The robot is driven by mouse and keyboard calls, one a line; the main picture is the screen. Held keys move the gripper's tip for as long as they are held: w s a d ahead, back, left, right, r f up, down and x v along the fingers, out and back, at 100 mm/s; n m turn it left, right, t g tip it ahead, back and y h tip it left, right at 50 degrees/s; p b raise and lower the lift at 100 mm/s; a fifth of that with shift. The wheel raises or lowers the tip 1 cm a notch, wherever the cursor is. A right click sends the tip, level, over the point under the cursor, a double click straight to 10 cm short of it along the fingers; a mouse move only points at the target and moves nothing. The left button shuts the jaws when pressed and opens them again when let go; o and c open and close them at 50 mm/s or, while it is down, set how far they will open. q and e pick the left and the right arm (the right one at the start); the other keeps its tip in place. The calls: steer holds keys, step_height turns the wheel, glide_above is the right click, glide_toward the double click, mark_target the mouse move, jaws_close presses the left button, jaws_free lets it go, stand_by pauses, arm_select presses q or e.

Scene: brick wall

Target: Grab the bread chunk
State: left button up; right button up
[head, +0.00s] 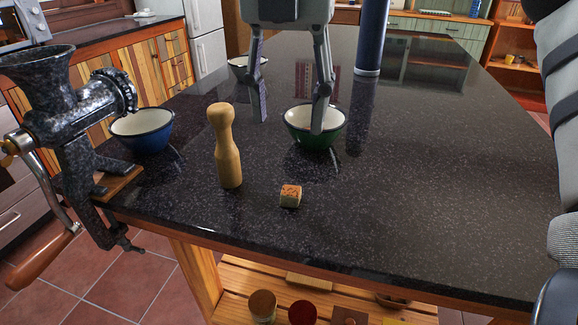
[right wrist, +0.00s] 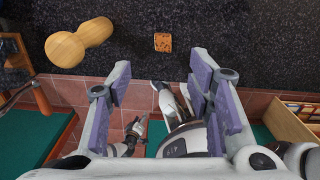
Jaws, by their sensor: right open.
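The bread chunk (head: 291,196) is a small brown cube on the dark speckled counter (head: 420,220), near its front edge. In the right wrist view it lies beyond the fingertips, between their lines (right wrist: 162,42). My right gripper (head: 290,115) points down with its two fingers spread and empty, above the counter behind the bread, one finger in front of the green bowl (head: 312,138). Its fingers also frame the right wrist view (right wrist: 160,85). A grey part low in the right wrist view may be my left gripper (right wrist: 135,132); its jaws are too small to read.
A wooden pestle-like piece (head: 227,145) stands upright left of the bread. A blue bowl (head: 143,130) and a metal meat grinder (head: 75,115) are at the left edge. A dark blue cylinder (head: 371,38) stands behind. The counter right of the bread is clear.

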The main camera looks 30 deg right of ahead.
steer(key=b, duration=0.2)
glide_above(291, 202)
step_height(291, 202, down, 6)
steer(key=shift+a+f, duration=0.1)
steer(key=shift+a, duration=0.05)
step_height(291, 202, down, 6)
steer(key=shift+r+b, duration=0.1)
steer(key=shift+b, duration=0.5)
arm_select(q)
steer(key=shift+g, duration=0.7)
steer(key=s+f, duration=0.4)
steer(key=shift+s+a, duration=0.15)
steer(key=shift+a, duration=0.05)
arm_select(e)
steer(key=shift+r, duration=0.1)
steer(key=c, duration=0.8)
